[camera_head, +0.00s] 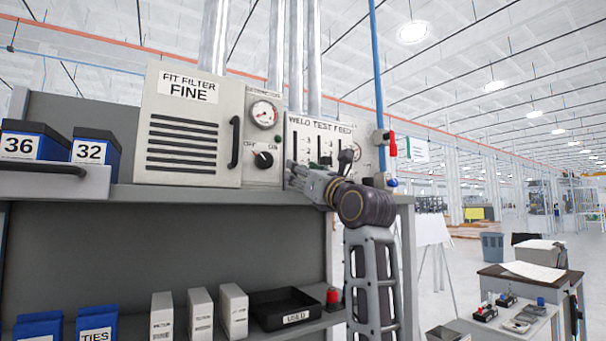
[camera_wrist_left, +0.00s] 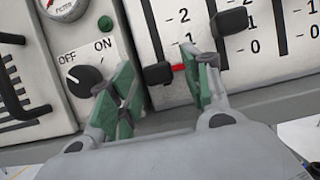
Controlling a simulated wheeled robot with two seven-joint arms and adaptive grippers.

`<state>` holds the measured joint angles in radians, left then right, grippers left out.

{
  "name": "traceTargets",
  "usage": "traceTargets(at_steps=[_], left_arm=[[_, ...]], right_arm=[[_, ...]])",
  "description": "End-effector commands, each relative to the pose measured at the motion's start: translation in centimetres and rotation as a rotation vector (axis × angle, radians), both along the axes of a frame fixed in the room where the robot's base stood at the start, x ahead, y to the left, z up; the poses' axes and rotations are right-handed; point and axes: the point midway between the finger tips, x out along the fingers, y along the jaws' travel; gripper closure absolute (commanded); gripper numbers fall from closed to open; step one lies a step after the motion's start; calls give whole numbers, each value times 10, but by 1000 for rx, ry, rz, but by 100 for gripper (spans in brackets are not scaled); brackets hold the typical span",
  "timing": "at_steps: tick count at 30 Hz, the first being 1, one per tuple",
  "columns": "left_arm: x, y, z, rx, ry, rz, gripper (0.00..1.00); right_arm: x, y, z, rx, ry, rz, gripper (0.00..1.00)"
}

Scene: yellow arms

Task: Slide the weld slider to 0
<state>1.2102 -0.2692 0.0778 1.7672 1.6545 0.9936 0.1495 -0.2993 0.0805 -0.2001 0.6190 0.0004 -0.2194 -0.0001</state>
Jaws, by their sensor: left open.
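The WELD TEST FEED panel (camera_head: 340,132) has several vertical slots with black knobs. In the left wrist view, the weld slider's black knob (camera_wrist_left: 157,74) is low in the leftmost slot, about level with a red mark (camera_wrist_left: 178,67). The 2 and 1 labels show above it; the label at the red mark is hidden by a finger. My left gripper (camera_wrist_left: 163,88) is open, its green-padded fingers on either side of the knob; contact is not clear. In the head view my left gripper (camera_head: 296,175) is at the panel's lower left. My right gripper is out of view.
A neighbouring slider knob (camera_wrist_left: 230,21) sits higher, right of my right finger. An OFF/ON dial (camera_wrist_left: 85,80) is left of my fingers. The shelf edge (camera_head: 250,197) runs below the panel. A red-handled valve (camera_head: 390,143) stands to the right.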

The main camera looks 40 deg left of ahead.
Motion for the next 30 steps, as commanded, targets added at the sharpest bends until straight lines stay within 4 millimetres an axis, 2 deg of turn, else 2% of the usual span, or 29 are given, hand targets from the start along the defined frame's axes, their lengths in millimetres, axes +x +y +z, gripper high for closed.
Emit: traceTargets(at_steps=[18,30], left_arm=[[-22,-55,-25,-2,1,-1,52],[-25,-61,-28,-2,1,0,52]], right_arm=[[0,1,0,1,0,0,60],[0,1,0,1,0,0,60]])
